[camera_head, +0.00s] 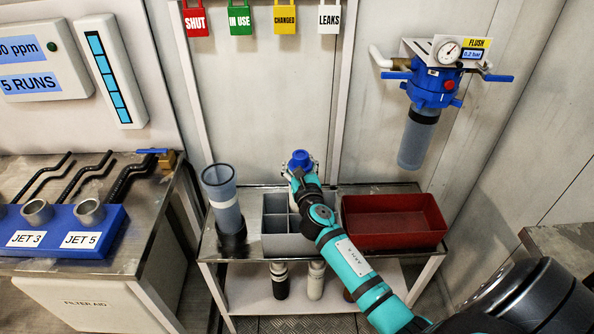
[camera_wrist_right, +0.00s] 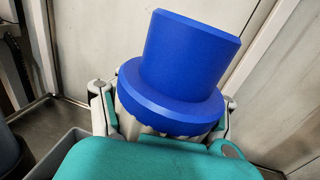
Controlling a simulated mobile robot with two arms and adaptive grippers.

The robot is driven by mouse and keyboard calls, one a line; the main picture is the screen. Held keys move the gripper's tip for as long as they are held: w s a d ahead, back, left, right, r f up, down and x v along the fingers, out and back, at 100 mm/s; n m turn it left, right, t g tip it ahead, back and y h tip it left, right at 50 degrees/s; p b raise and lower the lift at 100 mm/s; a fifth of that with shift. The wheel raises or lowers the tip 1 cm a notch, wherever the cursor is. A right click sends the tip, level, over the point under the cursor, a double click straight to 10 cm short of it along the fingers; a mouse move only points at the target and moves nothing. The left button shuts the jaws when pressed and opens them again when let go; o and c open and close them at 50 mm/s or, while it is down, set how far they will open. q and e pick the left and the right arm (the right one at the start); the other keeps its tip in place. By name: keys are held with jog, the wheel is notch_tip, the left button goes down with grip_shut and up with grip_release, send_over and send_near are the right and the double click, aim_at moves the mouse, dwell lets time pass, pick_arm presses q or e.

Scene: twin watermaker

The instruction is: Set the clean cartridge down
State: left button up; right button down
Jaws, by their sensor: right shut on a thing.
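The cartridge has a blue end cap (camera_head: 300,158) over a pale ribbed body, which is mostly hidden. In the right wrist view the blue cap (camera_wrist_right: 185,65) fills the middle, tilted in the picture. My right gripper (camera_head: 301,171) is shut on the cartridge, with a finger on each side of it. It is at the back of a grey divided crate (camera_head: 283,246) on the metal bench. I cannot tell whether the cartridge's lower end touches anything. My left gripper is not in view.
A red tray (camera_head: 395,240) stands right of the crate, and a tall grey housing (camera_head: 224,200) stands left of it. Cartridges (camera_head: 316,281) stand on the shelf below. A blue-headed filter unit (camera_head: 430,90) hangs on the right wall. Coloured tags (camera_head: 240,18) hang above.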

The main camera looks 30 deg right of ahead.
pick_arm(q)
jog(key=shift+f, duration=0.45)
pick_arm(e)
jog(key=shift+f, duration=0.7)
jog(key=shift+f+b, duration=0.25)
jog(key=shift+b, duration=0.05)
jog(key=shift+c, duration=1.6)
grip_release()
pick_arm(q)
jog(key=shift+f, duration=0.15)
pick_arm(e)
jog(key=shift+r, duration=0.15)
jog(key=v, duration=1.2)
